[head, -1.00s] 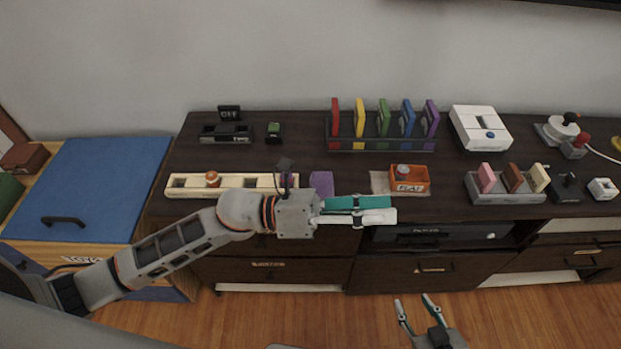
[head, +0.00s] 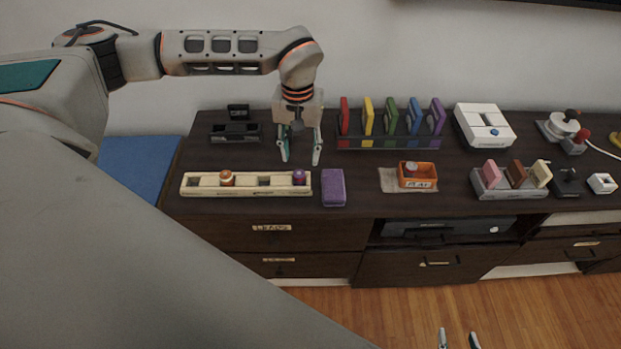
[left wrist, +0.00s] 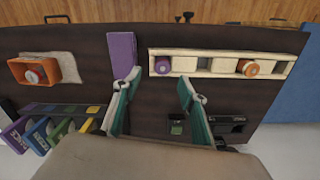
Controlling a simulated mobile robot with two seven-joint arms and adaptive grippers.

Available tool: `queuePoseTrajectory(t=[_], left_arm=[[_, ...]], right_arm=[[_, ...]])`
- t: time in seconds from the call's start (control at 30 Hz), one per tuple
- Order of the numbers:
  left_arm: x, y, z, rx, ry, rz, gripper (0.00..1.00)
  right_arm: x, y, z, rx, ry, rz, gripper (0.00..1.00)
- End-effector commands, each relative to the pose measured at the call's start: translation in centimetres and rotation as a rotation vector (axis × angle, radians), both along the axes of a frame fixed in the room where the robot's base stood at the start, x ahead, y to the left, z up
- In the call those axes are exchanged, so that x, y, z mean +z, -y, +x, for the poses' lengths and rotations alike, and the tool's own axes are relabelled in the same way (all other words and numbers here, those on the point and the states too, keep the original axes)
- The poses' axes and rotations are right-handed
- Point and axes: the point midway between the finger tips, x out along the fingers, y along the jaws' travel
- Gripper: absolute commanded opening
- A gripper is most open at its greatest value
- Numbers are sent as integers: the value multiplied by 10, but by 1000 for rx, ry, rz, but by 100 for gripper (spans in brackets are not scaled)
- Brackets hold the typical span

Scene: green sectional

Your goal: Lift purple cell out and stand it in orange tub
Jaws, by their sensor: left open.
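The purple cell (head: 299,177) stands in the right end of a cream slotted rack (head: 245,191). In the left wrist view its round top (left wrist: 162,66) shows just beyond my fingertips. The orange tub (head: 417,184) sits on a pale mat to the right; a cell with a grey and red top (head: 410,170) stands in it. My left gripper (head: 301,160) is open and empty, pointing down, just behind the purple cell in the head view. My right gripper (head: 458,338) is open and empty at the bottom edge, over the floor; only its fingertips show.
An orange cell (head: 227,178) stands in the same rack. A purple block (head: 333,188) lies just right of the rack. A rack of coloured upright pieces (head: 390,143) stands behind, to the right of my left gripper. A black device (head: 234,132) is behind the rack.

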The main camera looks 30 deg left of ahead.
Motion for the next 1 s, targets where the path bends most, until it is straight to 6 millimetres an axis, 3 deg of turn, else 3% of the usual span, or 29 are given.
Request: queuePoseTrajectory(t=[0.37,0.6,0.93,0.97,1.0], left_arm=[[-35,-4,0,-3,0,6,42],[-68,-7,1,-4,0,5,42],[-77,-8,2,-3,2,5,42],[-77,-8,2,-4,2,5,39],[-77,-8,2,-4,2,5,29]], right_arm=[[1,0,1,-1,1,0,40],[3,0,1,0,0,-1,40],[2,1,0,0,0,-2,40],[2,1,0,0,0,-2,40],[2,1,0,0,0,-2,40]])
